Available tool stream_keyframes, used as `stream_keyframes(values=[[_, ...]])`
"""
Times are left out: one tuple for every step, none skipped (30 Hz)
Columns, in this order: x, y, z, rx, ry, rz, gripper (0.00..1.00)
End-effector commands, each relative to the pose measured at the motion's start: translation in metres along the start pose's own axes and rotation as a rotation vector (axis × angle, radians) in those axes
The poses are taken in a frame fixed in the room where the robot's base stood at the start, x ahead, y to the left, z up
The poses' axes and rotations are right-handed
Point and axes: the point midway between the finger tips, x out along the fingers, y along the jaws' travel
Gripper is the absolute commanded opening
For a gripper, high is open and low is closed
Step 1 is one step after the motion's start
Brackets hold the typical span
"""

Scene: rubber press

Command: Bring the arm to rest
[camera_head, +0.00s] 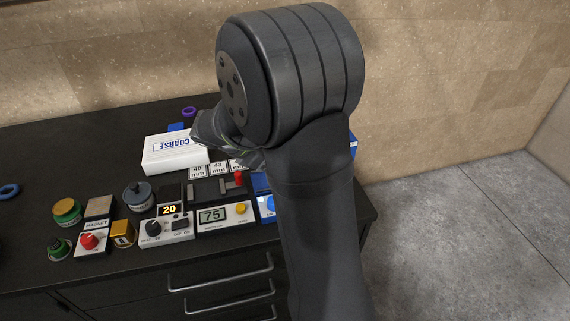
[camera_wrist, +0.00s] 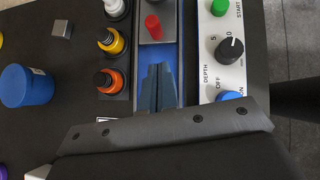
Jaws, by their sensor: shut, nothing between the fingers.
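My arm (camera_head: 318,180) rises through the head view in front of the bench, and its big dark joint hides part of the bench top. In the wrist view my gripper (camera_wrist: 158,80) is shut and empty. Its fingers show over a blue-edged device with a red knob (camera_wrist: 153,27), which lies just ahead of the tips. I cannot tell the height of the tips above the device.
A white COARSE box (camera_head: 178,152), a 75 display unit (camera_head: 226,215) and a 20 dial unit (camera_head: 167,226) stand on the black bench (camera_head: 100,130). In the wrist view, orange (camera_wrist: 109,80) and yellow (camera_wrist: 111,41) bottles stand left of the fingers, a control panel (camera_wrist: 222,60) right.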

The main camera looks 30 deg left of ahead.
Motion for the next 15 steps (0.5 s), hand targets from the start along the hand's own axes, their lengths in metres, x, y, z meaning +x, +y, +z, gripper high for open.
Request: stream_keyframes(values=[[-0.0060,0.0007,-0.0006,-0.001,0.001,0.004,0.00],[-0.0084,0.0007,-0.0008,-0.001,0.001,0.004,0.00],[-0.0107,0.0005,-0.0010,-0.001,0.001,0.003,0.00],[-0.0119,0.0004,-0.0011,-0.001,0.002,0.002,0.00],[-0.0128,0.0003,-0.0011,-0.001,0.002,0.002,0.00],[-0.0134,0.0002,-0.0012,-0.001,0.002,0.001,0.00],[-0.0136,0.0002,-0.0013,-0.001,0.002,0.001,0.00],[-0.0137,0.0002,-0.0013,-0.001,0.002,0.001,0.00],[-0.0136,0.0002,-0.0013,-0.001,0.002,0.001,0.00],[-0.0135,0.0002,-0.0014,-0.001,0.002,0.001,0.00],[-0.0135,0.0002,-0.0014,-0.001,0.002,0.001,0.00],[-0.0134,0.0002,-0.0014,-0.001,0.002,0.001,0.00],[-0.0134,0.0002,-0.0014,-0.001,0.002,0.001,0.00],[-0.0132,0.0002,-0.0015,-0.001,0.002,0.001,0.00],[-0.0125,0.0002,-0.0014,-0.001,0.002,0.001,0.00]])
